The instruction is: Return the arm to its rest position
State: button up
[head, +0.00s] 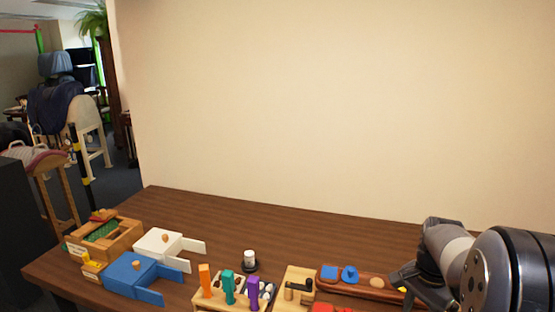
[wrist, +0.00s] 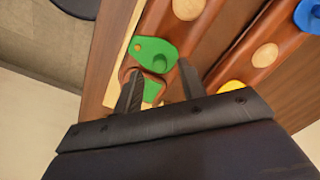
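My gripper (wrist: 160,90) shows in the wrist view with its two dark fingers apart. A green saddle-shaped piece (wrist: 154,52) with a knob lies on a wooden board (wrist: 212,15) past the fingertips, partly hidden by the left finger. I see nothing clamped between the fingers. In the head view my arm reaches in from the right edge, and the dark gripper body (head: 420,288) is low over the table's right side. Its fingertips are not clear there.
The brown table (head: 300,225) holds a wooden tray with blue pieces (head: 349,273), orange, teal and purple figures (head: 228,287), a small black-and-white jar (head: 250,260), a blue box (head: 130,272), a white box (head: 160,243) and a wooden box (head: 105,238). The table's back strip is clear before the wall.

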notch_tip(320, 180, up, 9)
notch_tip(320, 180, down, 11)
jog(key=shift+r, duration=0.15)
jog(key=shift+a+f, duration=0.1)
jog(key=shift+f, duration=0.3)
jog(key=n, duration=0.2)
jog(key=a+n+b, duration=0.1)
jog(key=n, duration=0.2)
jog(key=shift+a+r+n+b, duration=0.1)
jog(key=shift+a+n+b, duration=0.2)
jog(key=shift+b, duration=0.1)
jog(key=shift+r, duration=0.15)
